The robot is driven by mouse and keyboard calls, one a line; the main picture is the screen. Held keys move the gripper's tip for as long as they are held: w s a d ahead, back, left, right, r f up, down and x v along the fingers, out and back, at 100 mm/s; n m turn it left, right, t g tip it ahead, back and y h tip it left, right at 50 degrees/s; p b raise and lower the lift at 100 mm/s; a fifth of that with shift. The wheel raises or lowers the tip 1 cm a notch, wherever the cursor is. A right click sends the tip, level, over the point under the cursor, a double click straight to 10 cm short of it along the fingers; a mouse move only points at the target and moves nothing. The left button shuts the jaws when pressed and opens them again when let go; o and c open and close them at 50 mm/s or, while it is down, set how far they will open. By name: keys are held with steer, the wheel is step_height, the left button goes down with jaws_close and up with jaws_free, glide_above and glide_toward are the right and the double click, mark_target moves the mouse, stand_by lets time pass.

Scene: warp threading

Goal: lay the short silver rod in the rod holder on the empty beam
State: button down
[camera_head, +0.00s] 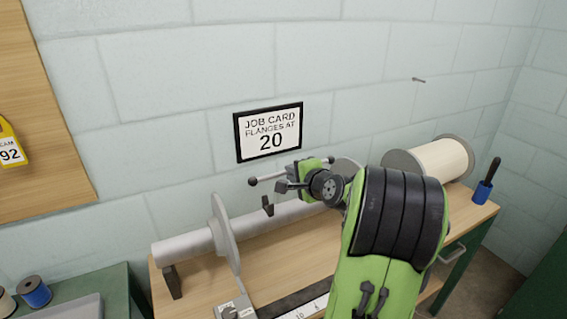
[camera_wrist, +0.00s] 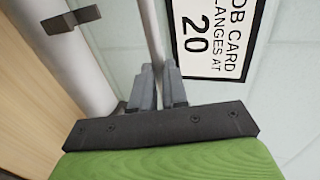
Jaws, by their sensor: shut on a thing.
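My gripper (camera_head: 284,185) is shut on the short silver rod (camera_head: 267,177), which has dark knobs at its ends. In the wrist view the rod (camera_wrist: 152,35) stands out between the two grey fingers (camera_wrist: 160,88). The empty beam (camera_head: 185,247) is a bare grey cylinder with a round flange (camera_head: 223,230) at the left; my arm hides part of its right side. A small dark bracket (camera_head: 267,206), seemingly the rod holder, stands by the beam just below the rod; it also shows in the wrist view (camera_wrist: 72,20). The rod is apart from it.
A framed job card (camera_head: 268,132) reading 20 hangs on the wall close behind my gripper. A full cream spool (camera_head: 442,160) stands to the right. A dark-handled tool in a blue holder (camera_head: 484,190) stands at the bench's right end. A scale (camera_head: 310,308) lies in front.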

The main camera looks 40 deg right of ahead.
mark_target(294, 211)
steer(key=f+b, duration=0.3)
steer(key=f, duration=0.1)
steer(key=f+b, duration=0.4)
steer(key=shift+s, duration=0.2)
steer(key=shift+a+f+b, duration=0.1)
steer(key=shift+f+b, duration=0.25)
steer(key=shift+f, duration=0.05)
stand_by(0.5)
